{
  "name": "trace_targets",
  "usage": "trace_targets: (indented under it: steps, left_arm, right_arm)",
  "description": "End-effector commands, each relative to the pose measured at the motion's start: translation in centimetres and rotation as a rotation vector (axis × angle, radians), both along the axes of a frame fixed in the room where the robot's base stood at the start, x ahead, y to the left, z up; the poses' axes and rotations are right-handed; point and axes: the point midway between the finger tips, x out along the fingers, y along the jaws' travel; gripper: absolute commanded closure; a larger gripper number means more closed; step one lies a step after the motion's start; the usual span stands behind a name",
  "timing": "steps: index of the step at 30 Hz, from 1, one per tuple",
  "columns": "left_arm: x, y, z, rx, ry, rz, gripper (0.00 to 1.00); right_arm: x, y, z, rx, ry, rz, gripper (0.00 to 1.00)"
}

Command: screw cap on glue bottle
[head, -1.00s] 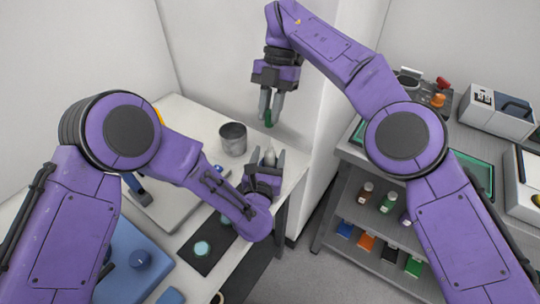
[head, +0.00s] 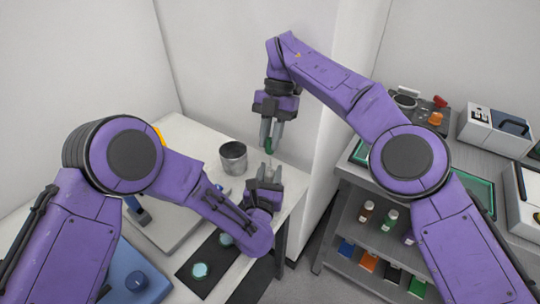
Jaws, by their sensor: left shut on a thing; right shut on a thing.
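My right gripper (head: 270,140) points down from above and is shut on a small green cap (head: 268,147). My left gripper (head: 269,174) points up below it and is shut on the glue bottle (head: 268,167), a pale, small shape mostly hidden between the fingers. The cap is just above the bottle's top in the picture. Whether they touch, and whether they line up in depth, I cannot tell.
A grey metal cup (head: 233,157) stands on the white table beside the grippers. A black mat (head: 207,262) with teal round pieces lies nearer. At the right, a grey shelf unit (head: 345,172) carries small bottles, coloured boxes and instruments.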

Motion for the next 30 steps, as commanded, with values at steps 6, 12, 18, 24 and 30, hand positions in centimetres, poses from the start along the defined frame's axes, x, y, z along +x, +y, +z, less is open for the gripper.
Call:
trace_targets:
  steps: [6,12,18,24,30]
  left_arm:
    - [0.0,0.0,0.0,0.0,0.0,0.0,1.0]
    - [0.0,0.0,0.0,0.0,0.0,0.0,1.0]
    - [0.0,0.0,0.0,0.0,0.0,0.0,1.0]
    - [0.0,0.0,0.0,0.0,0.0,0.0,1.0]
    - [0.0,0.0,0.0,0.0,0.0,0.0,1.0]
  right_arm:
    - [0.2,-0.1,-2.5,0.0,0.004,-0.001,1.0]
    - [0.2,-0.1,-2.6,0.0,0.003,-0.001,1.0]
    - [0.2,-0.1,-2.5,0.0,0.003,-0.001,1.0]
    - [0.2,-0.1,-3.0,0.0,0.005,0.001,1.0]
    - [0.2,-0.1,-4.2,0.002,0.006,0.003,1.0]
